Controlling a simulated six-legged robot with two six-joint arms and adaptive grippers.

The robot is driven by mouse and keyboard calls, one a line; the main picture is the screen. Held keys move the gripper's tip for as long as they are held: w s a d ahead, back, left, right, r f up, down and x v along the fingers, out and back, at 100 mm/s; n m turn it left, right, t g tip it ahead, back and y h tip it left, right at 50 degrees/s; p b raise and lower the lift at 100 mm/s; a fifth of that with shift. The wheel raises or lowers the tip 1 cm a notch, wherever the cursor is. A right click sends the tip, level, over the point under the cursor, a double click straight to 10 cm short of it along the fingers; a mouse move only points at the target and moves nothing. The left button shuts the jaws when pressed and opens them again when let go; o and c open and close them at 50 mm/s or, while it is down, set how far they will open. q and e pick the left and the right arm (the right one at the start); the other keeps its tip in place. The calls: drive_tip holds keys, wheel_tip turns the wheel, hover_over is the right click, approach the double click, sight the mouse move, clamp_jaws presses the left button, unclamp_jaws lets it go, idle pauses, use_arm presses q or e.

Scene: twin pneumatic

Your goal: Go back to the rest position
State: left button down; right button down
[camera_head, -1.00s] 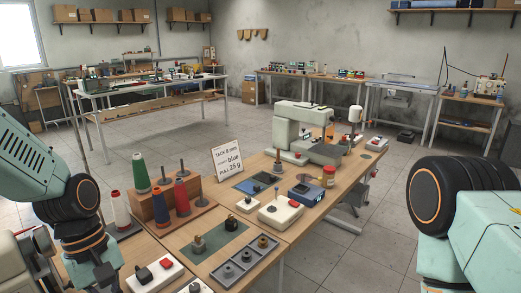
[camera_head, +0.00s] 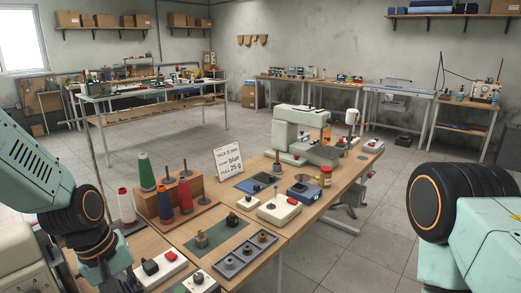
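My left arm (camera_head: 72,205) comes in from the left, bent downward over the near left corner of the workbench (camera_head: 165,240). Its lower part runs out of the bottom of the picture, and its gripper does not show. My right arm (camera_head: 445,203) shows only as a black-ringed joint and pale green links at the lower right edge. Its gripper is out of the picture. No held object can be seen at either arm.
The bench carries thread cones (camera_head: 147,172), a sign (camera_head: 229,160), a grey tray with round parts (camera_head: 246,256), switch boxes (camera_head: 279,211), a blue device (camera_head: 303,194) and a pale green sewing machine (camera_head: 300,130). Floor (camera_head: 340,262) right of the bench is clear.

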use_arm(q)
drive_tip(key=s+d+f+m+t+y+b, duration=0.1)
drive_tip(key=s+f+m+b, duration=0.2)
drive_tip(key=f, duration=0.6)
drive_tip(key=s+f+m+t+y+b, duration=0.1)
drive_tip(key=s+f+m+b, duration=0.1)
drive_tip(key=s+f, duration=0.5)
drive_tip(key=s+f+m+g+b, duration=0.2)
drive_tip(key=s+f+g+b, duration=0.1)
drive_tip(key=s+f, duration=1.1)
drive_tip(key=shift+s+d+b, duration=0.4)
drive_tip(key=shift+s+b, duration=0.2)
drive_tip(key=shift+s, duration=0.5)
drive_tip(key=shift+s, duration=0.1)
